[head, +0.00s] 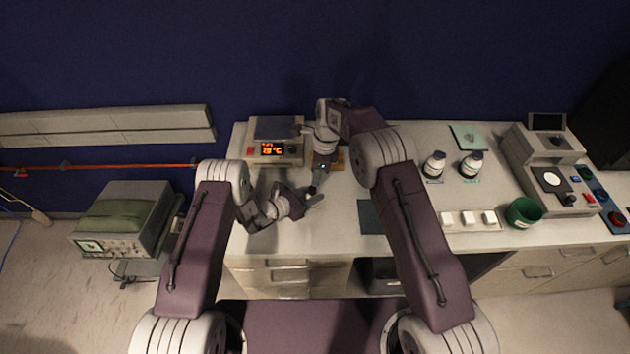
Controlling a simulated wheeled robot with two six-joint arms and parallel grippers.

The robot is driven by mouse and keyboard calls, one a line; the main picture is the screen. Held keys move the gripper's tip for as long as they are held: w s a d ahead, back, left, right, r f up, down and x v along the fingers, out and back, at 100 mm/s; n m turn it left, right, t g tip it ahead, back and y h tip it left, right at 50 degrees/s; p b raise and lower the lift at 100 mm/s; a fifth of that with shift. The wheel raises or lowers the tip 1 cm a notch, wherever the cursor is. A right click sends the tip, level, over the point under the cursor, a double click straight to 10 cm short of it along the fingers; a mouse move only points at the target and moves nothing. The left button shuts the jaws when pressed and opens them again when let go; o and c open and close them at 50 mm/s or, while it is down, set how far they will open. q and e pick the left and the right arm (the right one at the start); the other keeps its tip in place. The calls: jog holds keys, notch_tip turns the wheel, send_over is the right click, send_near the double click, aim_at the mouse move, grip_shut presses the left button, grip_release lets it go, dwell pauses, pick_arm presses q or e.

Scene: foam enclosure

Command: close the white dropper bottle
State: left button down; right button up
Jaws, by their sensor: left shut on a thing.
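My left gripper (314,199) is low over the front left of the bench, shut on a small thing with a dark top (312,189). The thing is too small and too covered to tell whether it is the white dropper bottle. My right gripper (319,180) points down just behind and above it, close to the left gripper. Its jaws are too small to read.
A device with an orange display (273,149) stands behind my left gripper. A wooden piece (338,161) lies partly under my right arm. A green cup (523,212), white blocks (467,218) and a grey instrument (545,170) are at the right. A dark mat (370,216) lies near the front.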

jog(key=shift+s+r, duration=0.1)
jog(key=shift+r, duration=0.15)
jog(key=o, duration=0.6)
jog(key=shift+c, duration=0.2)
jog(key=n, duration=0.3)
jog(key=shift+d+n, duration=0.1)
jog(key=shift+n, duration=0.2)
jog(key=n, duration=0.8)
jog(key=n+h, duration=0.1)
jog(key=n, duration=0.7)
jog(key=w+a+r+n, duration=0.1)
jog(key=n, duration=0.7)
jog(key=shift+h, duration=0.3)
jog(key=shift+s+a+f, duration=0.15)
jog(key=shift+a, duration=0.1)
